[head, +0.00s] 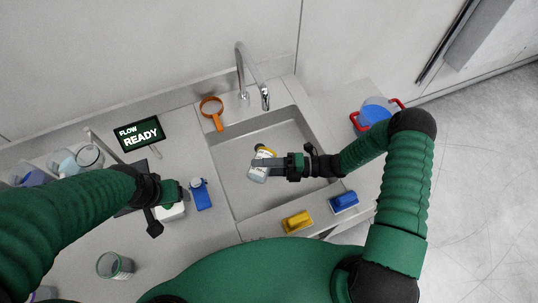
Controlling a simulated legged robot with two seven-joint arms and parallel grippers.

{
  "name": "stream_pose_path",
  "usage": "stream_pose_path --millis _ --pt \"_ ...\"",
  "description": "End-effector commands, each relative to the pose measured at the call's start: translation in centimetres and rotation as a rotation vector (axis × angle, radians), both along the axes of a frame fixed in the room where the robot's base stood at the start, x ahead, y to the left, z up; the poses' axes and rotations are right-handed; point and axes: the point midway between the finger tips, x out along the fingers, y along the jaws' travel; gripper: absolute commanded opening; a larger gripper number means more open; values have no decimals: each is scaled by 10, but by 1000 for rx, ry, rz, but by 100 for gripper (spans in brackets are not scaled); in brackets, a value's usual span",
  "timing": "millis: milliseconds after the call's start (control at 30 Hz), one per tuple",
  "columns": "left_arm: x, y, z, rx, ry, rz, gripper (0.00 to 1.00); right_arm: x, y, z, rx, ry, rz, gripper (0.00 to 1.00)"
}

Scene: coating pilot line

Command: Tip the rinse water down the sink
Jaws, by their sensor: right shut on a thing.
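The steel sink (235,195) is set in the counter, with a curved tap (241,68) at its back edge. My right gripper (268,166) reaches in from the right and is shut on a small, pale container (258,175) with a yellow and dark marking. The container is over the sink basin and looks tilted. Its contents and any water are too small to make out. My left gripper (165,195) is over the counter left of the sink, beside a blue bottle (201,194). Its fingers do not show clearly.
An orange strainer (212,108) lies by the sink's back left corner. Yellow (297,221) and blue (344,202) blocks lie along its front. A blue container with red handles (376,112) stands right. A glass (114,265), a "FLOW READY" display (139,134) and beakers (89,156) are left.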

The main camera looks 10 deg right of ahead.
Motion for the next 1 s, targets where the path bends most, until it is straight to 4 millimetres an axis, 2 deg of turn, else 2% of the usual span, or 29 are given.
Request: stream_pose_path --millis 1000 --pt "0 0 5 0 0 0 75 3 -2 13 48 75 0 9"
